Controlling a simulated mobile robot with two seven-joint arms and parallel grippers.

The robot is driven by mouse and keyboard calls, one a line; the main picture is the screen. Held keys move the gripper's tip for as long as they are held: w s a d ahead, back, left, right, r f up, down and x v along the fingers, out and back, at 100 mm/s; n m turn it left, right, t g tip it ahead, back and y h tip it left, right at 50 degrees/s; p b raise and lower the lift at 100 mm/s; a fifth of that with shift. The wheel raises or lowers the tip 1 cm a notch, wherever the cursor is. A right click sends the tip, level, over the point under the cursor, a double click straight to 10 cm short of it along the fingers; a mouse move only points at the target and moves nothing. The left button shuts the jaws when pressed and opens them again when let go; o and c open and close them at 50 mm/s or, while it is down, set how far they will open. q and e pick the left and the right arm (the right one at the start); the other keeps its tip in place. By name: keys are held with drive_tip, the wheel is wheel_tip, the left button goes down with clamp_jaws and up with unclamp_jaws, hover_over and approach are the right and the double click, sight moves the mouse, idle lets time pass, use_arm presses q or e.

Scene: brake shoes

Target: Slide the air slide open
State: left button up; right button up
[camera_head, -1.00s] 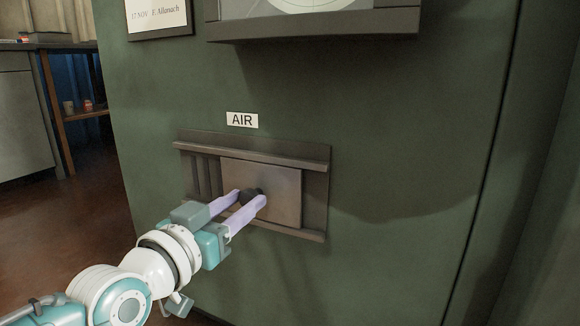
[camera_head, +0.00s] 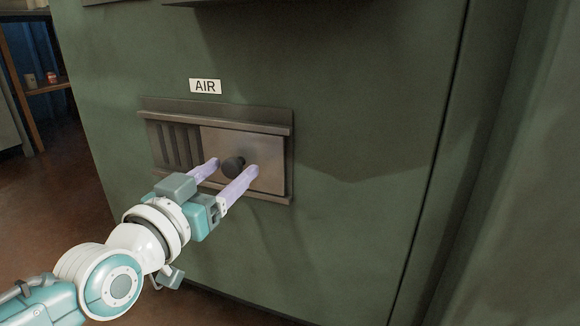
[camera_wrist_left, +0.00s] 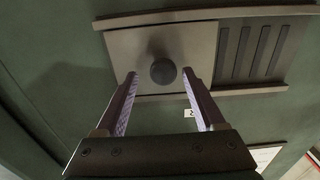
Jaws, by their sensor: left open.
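The air slide is a flat grey metal plate (camera_head: 265,150) in a dark frame with rails (camera_head: 215,115), under the white AIR label (camera_head: 205,86). The plate sits at the right end of the frame, and several dark vent slots (camera_head: 175,145) show bare on the left. A round black knob (camera_head: 233,166) stands on the plate. My left gripper (camera_head: 234,167) is open, its pale purple fingers on either side of the knob with gaps. In the left wrist view the knob (camera_wrist_left: 163,71) sits between the two fingertips, and the slots (camera_wrist_left: 250,52) are at the right. My right gripper is not in view.
The frame is set in a broad green panel (camera_head: 360,120). A dark housing edge juts out above it at the top. A wooden shelf (camera_head: 50,90) with small items stands at the far left. The brown floor (camera_head: 50,180) is open at lower left.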

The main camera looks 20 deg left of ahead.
use_arm(q)
drive_tip(key=shift+s+a, duration=0.1)
drive_tip(key=shift+s, duration=0.05)
drive_tip(key=s+p, duration=0.5)
drive_tip(key=s, duration=0.4)
drive_tip(key=shift+s+a, duration=0.25)
drive_tip(key=shift+s, duration=0.05)
drive_tip(key=shift+p, duration=0.3)
